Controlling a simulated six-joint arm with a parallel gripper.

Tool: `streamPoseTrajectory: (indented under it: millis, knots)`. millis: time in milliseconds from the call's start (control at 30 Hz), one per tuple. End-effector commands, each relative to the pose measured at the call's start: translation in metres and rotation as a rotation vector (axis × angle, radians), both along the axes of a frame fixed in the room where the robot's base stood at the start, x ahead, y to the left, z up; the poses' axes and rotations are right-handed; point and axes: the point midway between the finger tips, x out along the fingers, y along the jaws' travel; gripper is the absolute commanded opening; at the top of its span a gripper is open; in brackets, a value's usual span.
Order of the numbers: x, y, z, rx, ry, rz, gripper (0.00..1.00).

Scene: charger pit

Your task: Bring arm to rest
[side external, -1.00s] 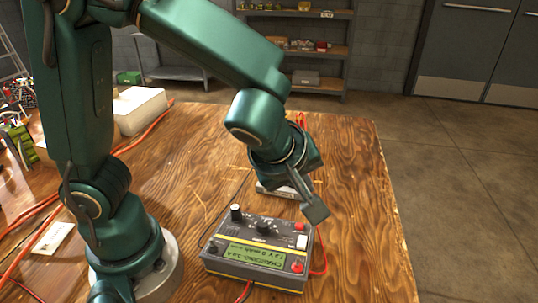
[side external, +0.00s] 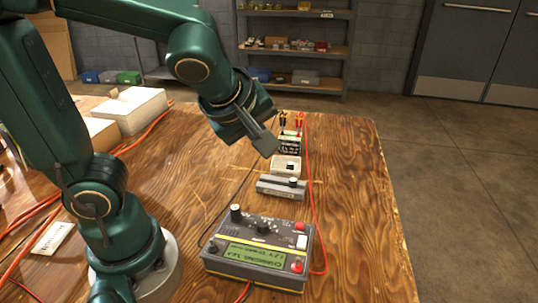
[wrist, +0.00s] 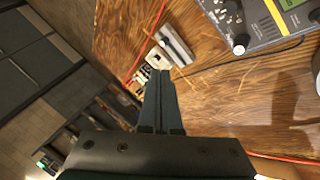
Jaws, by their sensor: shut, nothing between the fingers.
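My gripper (side external: 268,147) is shut and empty, raised above the wooden bench (side external: 350,210). In the wrist view the closed fingers (wrist: 165,78) point toward a small row of devices. The charger (side external: 258,255), a grey and yellow box with a lit green screen, knobs and a red button, stands at the bench's front. It also shows at the top right of the wrist view (wrist: 255,22). Behind it are a grey block with a black knob (side external: 281,188), a pale block with a dark knob (side external: 286,165) and a dark unit (side external: 290,143) with red and yellow-black clips.
A red cable (side external: 315,205) runs along the right of the devices. White boxes (side external: 130,110) and more red cables lie at the bench's left. Shelving (side external: 295,50) stands at the back. The bench's right side is clear.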

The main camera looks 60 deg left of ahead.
Motion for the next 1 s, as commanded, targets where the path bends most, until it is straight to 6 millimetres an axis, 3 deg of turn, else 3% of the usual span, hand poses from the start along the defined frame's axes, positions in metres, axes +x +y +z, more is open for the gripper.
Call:
streamPoseTrajectory:
  millis: [200,500,800,1000]
  knots:
    - [-0.039,0.014,0.009,0.096,0.084,-0.221,0.00]
    - [-0.076,0.002,0.004,0.272,0.181,-0.683,0.00]
    - [-0.092,-0.019,-0.006,0.444,0.247,-1.143,0.00]
    - [-0.092,-0.020,-0.006,0.503,0.258,-1.236,0.00]
